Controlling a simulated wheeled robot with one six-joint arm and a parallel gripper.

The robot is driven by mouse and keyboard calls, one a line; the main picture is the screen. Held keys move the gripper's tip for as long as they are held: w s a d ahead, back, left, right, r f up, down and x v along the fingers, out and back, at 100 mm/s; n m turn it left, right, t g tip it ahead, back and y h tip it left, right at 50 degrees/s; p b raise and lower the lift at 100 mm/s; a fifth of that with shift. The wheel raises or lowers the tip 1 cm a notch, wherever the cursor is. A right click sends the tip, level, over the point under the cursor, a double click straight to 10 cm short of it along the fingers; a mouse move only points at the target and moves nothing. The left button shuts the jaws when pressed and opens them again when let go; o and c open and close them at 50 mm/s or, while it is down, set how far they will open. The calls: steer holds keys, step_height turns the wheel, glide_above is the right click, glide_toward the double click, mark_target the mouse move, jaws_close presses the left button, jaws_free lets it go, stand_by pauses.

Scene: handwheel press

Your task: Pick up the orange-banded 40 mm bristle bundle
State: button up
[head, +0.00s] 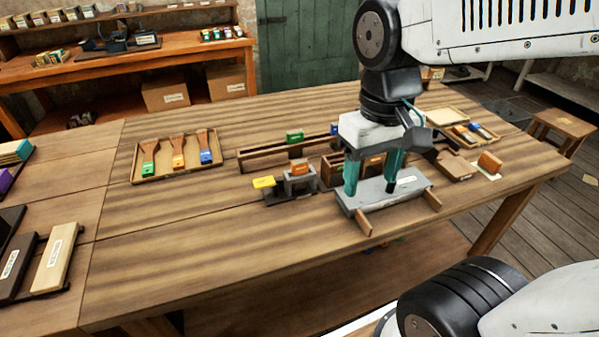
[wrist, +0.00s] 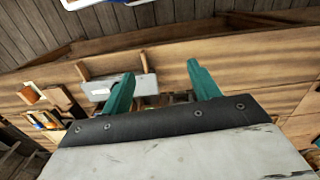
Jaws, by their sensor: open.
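Several orange-marked things show in the head view, and I cannot tell for sure which one is the 40 mm bristle bundle. One orange-topped piece (head: 300,168) sits at a grey holder (head: 300,183) left of my gripper. Another orange patch (head: 376,161) shows partly hidden behind the fingers, near a wooden box. An orange block (head: 489,162) stands to the right on a pale sheet. My gripper (head: 372,174) has teal fingers set apart with nothing seen between them, above or beside a grey plate (head: 397,192). It also shows open in the wrist view (wrist: 162,84).
A wooden tray (head: 137,165) with green, orange and blue-marked brushes lies at left. A yellow-topped piece (head: 264,183), a green block (head: 295,136) and a wooden rack (head: 262,157) stand near the middle.

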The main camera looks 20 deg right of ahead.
glide_above(299, 160)
steer(key=s, duration=0.5)
step_height(299, 160, down, 6)
steer(key=shift+m, duration=0.3)
steer(key=w, duration=0.4)
steer(key=shift+d, duration=0.1)
steer(key=shift+w, duration=0.3)
steer(key=f, duration=0.7)
steer(key=shift+w+f, duration=0.2)
steer(key=shift+f, duration=0.05)
steer(key=c, duration=1.1)
steer(key=shift+r, duration=0.15)
steer(key=shift+c, duration=0.2)
